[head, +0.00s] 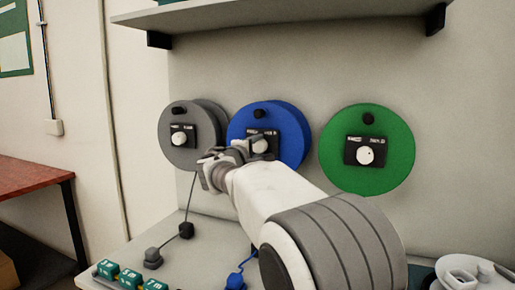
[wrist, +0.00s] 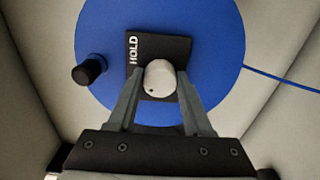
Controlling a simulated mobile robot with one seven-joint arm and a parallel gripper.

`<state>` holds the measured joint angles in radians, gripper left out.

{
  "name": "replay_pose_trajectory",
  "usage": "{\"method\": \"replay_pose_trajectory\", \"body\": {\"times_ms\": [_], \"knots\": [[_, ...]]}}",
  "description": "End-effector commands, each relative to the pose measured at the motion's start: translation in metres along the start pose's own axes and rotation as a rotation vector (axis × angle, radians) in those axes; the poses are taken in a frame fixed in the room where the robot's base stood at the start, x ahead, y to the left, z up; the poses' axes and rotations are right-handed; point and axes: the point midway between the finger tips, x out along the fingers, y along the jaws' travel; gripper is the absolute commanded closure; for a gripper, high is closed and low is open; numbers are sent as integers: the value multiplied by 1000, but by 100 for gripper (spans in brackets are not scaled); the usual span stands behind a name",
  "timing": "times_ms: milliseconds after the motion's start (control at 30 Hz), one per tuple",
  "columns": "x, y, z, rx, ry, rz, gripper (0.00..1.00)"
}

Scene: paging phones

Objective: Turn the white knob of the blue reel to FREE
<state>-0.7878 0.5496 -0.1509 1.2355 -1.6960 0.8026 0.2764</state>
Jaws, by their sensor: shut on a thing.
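The blue reel (head: 293,128) hangs on the wall between a grey and a green reel. Its black plate and white knob (head: 259,146) are partly covered by my gripper (head: 250,150) in the head view. In the wrist view the white knob (wrist: 159,77) sits between the two fingers of my gripper (wrist: 161,84), which is shut on it. A small dark dot shows near the knob's lower edge. No FREE label is readable; the right finger covers part of the plate.
The grey reel (head: 171,151) and green reel (head: 398,150) flank the blue one. A shelf (head: 280,14) is above. Below, a counter (head: 205,262) holds small teal blocks (head: 130,277), corded plugs and white dishes (head: 470,272). A black crank handle (wrist: 88,71) sticks out left of the plate.

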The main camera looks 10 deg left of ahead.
Motion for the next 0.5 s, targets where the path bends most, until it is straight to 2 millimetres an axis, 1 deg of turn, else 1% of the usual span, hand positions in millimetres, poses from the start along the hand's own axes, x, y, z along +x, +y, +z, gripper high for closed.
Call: {"method": "replay_pose_trajectory", "body": {"times_ms": [200,233,367,400,500], "knots": [[0,-1,1,-3,-2,0,100],[0,-1,1,-3,-2,0,46],[0,0,1,-2,-1,0,23],[0,0,1,-1,-1,0,20],[0,0,0,-1,-1,0,20]]}}
